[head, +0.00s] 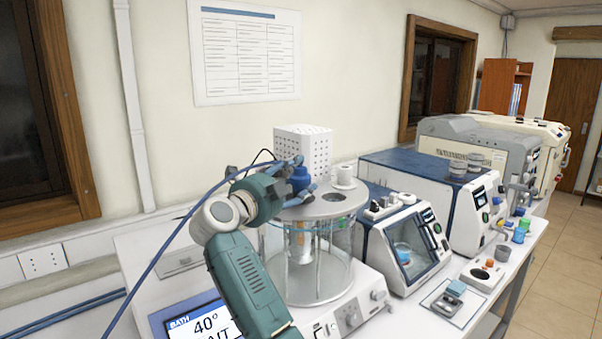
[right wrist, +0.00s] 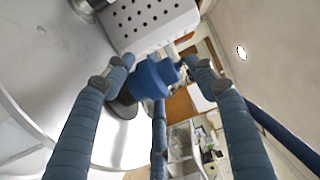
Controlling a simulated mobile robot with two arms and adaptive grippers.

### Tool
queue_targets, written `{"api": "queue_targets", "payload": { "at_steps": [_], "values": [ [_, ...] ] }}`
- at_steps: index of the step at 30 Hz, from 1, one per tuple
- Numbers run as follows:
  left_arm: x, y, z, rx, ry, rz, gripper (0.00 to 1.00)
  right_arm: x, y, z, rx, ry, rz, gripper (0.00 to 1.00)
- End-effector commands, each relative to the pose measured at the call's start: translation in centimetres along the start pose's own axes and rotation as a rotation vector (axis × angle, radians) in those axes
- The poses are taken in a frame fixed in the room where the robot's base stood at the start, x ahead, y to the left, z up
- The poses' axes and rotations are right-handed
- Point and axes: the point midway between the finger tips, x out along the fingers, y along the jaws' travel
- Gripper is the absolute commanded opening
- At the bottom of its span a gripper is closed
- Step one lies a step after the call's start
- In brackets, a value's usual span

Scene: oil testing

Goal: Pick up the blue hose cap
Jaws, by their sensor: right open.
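The blue hose cap (head: 299,178) sits at the top of the glass bath vessel, on its grey round lid (head: 322,207). In the right wrist view the cap (right wrist: 152,78) stands between the fingers, above a dark round base. My right gripper (head: 305,186) is at the cap, with its blue-grey fingers around it. In the right wrist view the gripper (right wrist: 158,80) is open, with a finger on each side of the cap and a third below. I cannot tell whether any finger touches it. My left gripper is in neither view.
A white perforated box (head: 302,148) stands just behind the cap. A white cup-like fitting (head: 344,177) is on the lid to its right. The glass vessel (head: 335,265) is below. Blue-and-white instruments (head: 408,243) fill the bench to the right.

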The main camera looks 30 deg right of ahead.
Motion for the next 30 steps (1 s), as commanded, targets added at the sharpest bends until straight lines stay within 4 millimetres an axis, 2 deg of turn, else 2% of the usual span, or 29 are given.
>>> {"api": "queue_targets", "payload": {
  "at_steps": [2, 6, 7, 17, 22, 26, 30],
  "values": [
    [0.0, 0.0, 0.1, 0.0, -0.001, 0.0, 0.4, 0.0, 0.0, 0.0, 0.0, 0.0, 0.0, 0.54],
    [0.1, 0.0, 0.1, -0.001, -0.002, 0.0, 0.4, -0.1, 0.0, 0.0, 0.0, 0.0, 0.0, 0.26],
    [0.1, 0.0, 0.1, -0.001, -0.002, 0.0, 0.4, -0.1, 0.0, 0.0, 0.0, 0.0, 0.0, 0.22],
    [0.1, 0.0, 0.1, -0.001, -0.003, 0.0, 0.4, -0.1, -0.1, 0.0, 0.0, 0.0, -0.001, 0.22],
    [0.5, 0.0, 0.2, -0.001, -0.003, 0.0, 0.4, -0.1, -1.2, 0.1, 0.003, 0.0, -0.001, 0.22],
    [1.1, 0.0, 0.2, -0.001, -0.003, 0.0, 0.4, -0.1, -3.1, 0.0, 0.006, 0.0, -0.002, 0.22],
    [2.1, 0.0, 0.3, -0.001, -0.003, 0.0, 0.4, -0.1, -6.8, 0.0, 0.008, -0.001, -0.002, 0.22]
  ]
}}
